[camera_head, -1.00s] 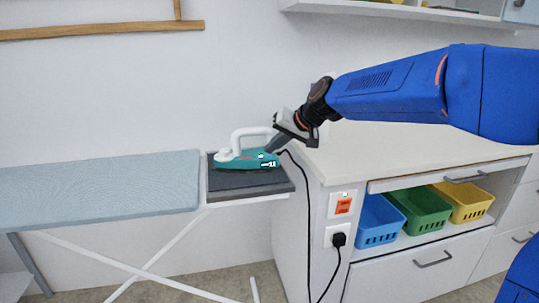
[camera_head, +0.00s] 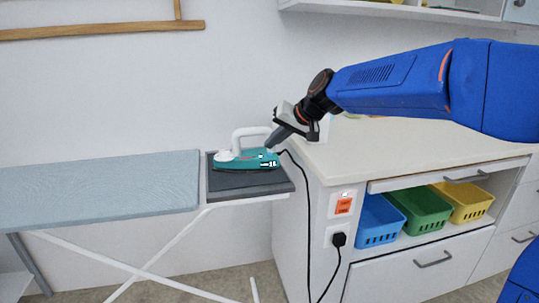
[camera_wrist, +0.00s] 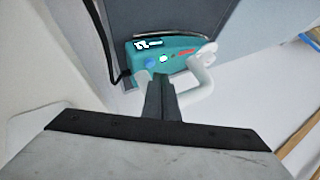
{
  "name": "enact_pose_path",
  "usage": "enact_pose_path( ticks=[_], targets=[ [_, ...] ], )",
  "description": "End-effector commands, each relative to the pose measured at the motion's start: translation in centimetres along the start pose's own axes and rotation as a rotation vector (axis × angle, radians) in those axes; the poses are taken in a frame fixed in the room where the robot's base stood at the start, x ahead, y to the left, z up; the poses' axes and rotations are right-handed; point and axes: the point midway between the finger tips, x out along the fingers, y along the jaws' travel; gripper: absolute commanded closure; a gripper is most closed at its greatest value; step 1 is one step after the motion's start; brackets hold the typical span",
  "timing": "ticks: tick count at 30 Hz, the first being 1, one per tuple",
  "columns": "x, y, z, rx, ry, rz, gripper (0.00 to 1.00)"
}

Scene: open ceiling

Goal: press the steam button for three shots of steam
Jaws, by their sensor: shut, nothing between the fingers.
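A teal iron (camera_head: 247,161) with a white handle lies flat on the dark rest pad (camera_head: 222,181) at the right end of the ironing board. My gripper (camera_head: 271,147) is shut and empty, its tips angled down at the right end of the iron, by the handle. In the wrist view the shut fingers (camera_wrist: 160,82) point at the iron (camera_wrist: 160,58), near a blue round button (camera_wrist: 150,62) and a white one (camera_wrist: 164,59). I cannot tell whether the tips touch the iron. The fingers cover part of its near side.
The ironing board (camera_head: 100,190) stretches left. A white counter (camera_head: 410,150) stands at right, with blue, green and yellow baskets (camera_head: 380,222) below. A black cord (camera_head: 308,220) runs down toward a socket with a plug (camera_head: 338,240). An orange switch (camera_head: 344,206) is above it.

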Motion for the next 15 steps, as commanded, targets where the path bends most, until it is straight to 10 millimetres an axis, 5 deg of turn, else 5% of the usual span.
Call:
enact_pose_path(
  ticks=[15],
  targets=[
    [-2.5, -1.9, -1.9, -0.001, 0.001, -0.001, 1.0]
  ],
)
